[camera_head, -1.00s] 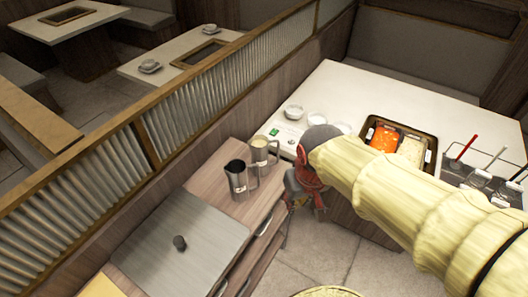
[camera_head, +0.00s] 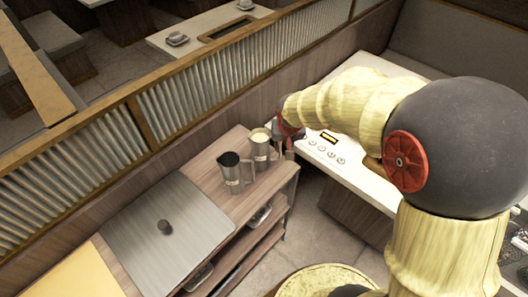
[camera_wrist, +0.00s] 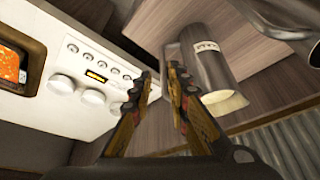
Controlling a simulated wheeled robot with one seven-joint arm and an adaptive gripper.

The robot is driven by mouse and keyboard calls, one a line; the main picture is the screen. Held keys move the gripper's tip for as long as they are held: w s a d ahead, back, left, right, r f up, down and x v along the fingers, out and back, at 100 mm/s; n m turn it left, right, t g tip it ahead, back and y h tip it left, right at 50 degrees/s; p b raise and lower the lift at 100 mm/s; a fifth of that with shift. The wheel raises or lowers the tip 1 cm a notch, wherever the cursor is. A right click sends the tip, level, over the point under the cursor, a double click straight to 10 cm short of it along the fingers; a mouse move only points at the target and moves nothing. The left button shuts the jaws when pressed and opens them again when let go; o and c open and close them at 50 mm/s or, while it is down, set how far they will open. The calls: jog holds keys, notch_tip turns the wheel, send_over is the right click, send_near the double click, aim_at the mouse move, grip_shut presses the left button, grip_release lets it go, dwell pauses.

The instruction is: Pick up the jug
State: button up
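Two steel jugs stand side by side on the wooden counter. In the wrist view the cream-filled jug (camera_wrist: 208,58) appears just right of my fingertips (camera_wrist: 159,76), which are apart with nothing seen held. The right fingertip overlaps the handle in the picture; I cannot tell whether they touch. The other jug (camera_wrist: 275,22) is partly cut off at upper right.
A white table with a knob panel (camera_head: 325,150) lies right of the counter; knobs (camera_wrist: 90,97) show close to my left finger. A ribbed partition (camera_head: 190,105) runs behind the jugs. A grey lid (camera_head: 168,226) covers the counter's left part. Shelves lie below.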

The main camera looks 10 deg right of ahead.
aim_at(279, 158)
jog(key=x, duration=0.3)
jog(key=b+x, duration=0.1)
jog(key=x, duration=0.2)
jog(key=b+x, duration=0.1)
jog(key=x, duration=0.2)
jog(key=shift+w+a+f, duration=0.15)
jog(key=shift+a+f, duration=0.05)
jog(key=shift+f, duration=0.2)
jog(key=shift+c, duration=0.6)
grip_shut()
jog(key=shift+r, duration=0.15)
